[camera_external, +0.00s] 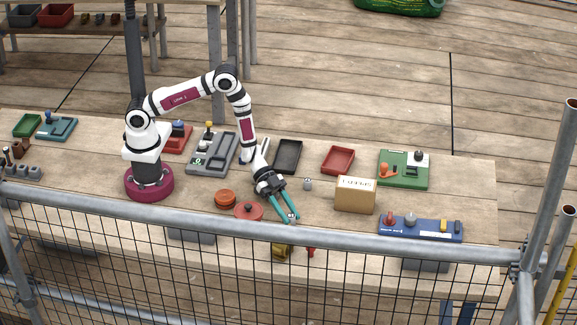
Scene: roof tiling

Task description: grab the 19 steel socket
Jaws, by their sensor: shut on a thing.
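My gripper (292,219), with teal fingers, points down and to the right over the front middle of the workbench. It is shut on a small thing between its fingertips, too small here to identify. A small grey metal piece (308,184) stands on the bench behind and to the right of the fingers, apart from them. Several small grey pieces (23,171) stand in a row at the far left of the bench. I cannot read a size on any of them, so I cannot tell which is the 19 steel socket.
Near my gripper are a red lidded dish (249,212), an orange round dish (225,198) and a cardboard box (355,195). A black tray (288,156) and red tray (338,160) lie behind. A railing (400,245) crosses the front.

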